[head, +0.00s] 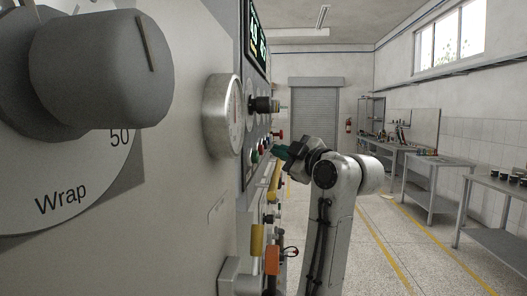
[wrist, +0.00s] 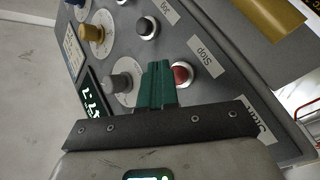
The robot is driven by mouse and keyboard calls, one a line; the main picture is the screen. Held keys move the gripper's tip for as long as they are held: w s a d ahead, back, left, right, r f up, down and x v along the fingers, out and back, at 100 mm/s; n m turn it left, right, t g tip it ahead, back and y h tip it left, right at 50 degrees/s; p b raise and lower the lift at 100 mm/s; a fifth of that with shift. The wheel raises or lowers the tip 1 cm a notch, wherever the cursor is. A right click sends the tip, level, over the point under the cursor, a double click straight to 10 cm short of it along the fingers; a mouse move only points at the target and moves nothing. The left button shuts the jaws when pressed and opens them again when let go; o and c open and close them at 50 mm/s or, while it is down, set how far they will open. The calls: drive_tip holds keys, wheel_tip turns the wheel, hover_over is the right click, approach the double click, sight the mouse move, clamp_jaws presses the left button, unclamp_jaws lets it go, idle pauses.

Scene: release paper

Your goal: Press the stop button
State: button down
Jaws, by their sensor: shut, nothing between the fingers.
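The stop button is a red round button (wrist: 182,73) in a pale ring, beside a white label reading Stop (wrist: 207,55) in the wrist view. My gripper (wrist: 157,72) has green fingers shut together with nothing between them. Its fingertips appear just left of the red button in the wrist view; I cannot tell whether they touch the panel or button. In the head view my gripper (head: 279,153) is at the machine's control panel, close to its small buttons, which are too small to tell apart clearly.
A dark button (wrist: 147,27), a grey knob (wrist: 126,75) and a yellow knob (wrist: 93,31) are nearby. A Start label (wrist: 258,117) is at right. In the head view, a gauge (head: 222,115) and large knob (head: 105,68) protrude from the machine. The aisle right of my arm is open.

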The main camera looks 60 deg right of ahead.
drive_tip(key=shift+w, duration=0.15)
drive_tip(key=shift+w+a, duration=0.15)
drive_tip(key=shift+w, duration=0.1)
drive_tip(key=shift+w+a, duration=0.2)
drive_tip(key=shift+w, duration=0.25)
idle(1.0)
drive_tip(key=shift+s+d, duration=0.3)
drive_tip(key=shift+s, duration=0.5)
drive_tip(key=s, duration=0.1)
drive_tip(key=s+d, duration=0.1)
drive_tip(key=s, duration=0.1)
drive_tip(key=s+d+p, duration=0.1)
drive_tip(key=shift+s, duration=0.35)
drive_tip(key=shift+f, duration=0.1)
idle(0.9)
